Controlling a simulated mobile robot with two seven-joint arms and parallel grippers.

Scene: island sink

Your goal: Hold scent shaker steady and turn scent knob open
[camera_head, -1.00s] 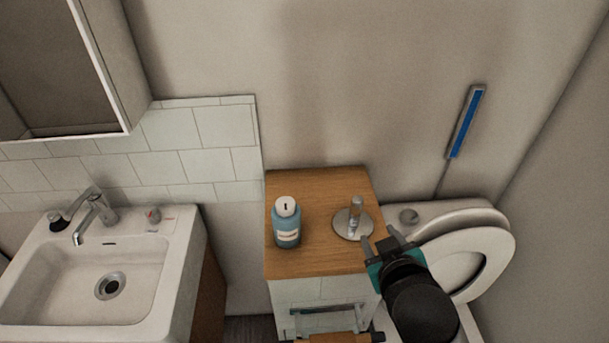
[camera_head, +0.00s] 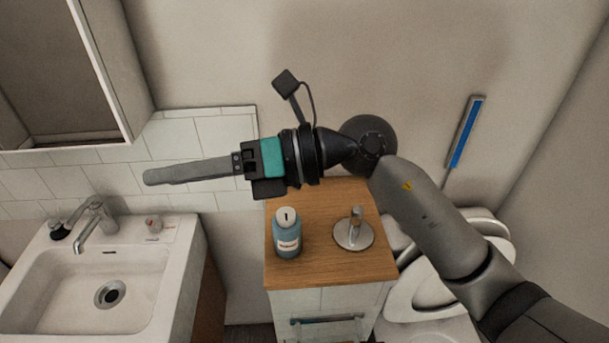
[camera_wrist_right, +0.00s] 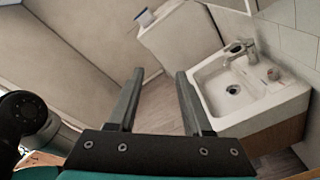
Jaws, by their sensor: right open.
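The scent shaker, a blue bottle (camera_head: 287,239) with a pale label, stands upright on the wooden cabinet top. Its white round cap (camera_head: 287,216) has a dark mark on it; I take this cap to be the scent knob. My right gripper (camera_head: 150,178) reaches across the head view, pointing left, above and to the left of the bottle in the picture. It touches nothing. In the right wrist view its two fingers (camera_wrist_right: 160,80) are spread apart with nothing between them. My left gripper is not in view.
A metal post on a round base (camera_head: 354,233) stands right of the bottle on the cabinet top (camera_head: 325,265). A white sink (camera_head: 60,275) with a tap is at left, also in the wrist view (camera_wrist_right: 225,75). A toilet (camera_head: 430,290) is at right, partly behind my arm.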

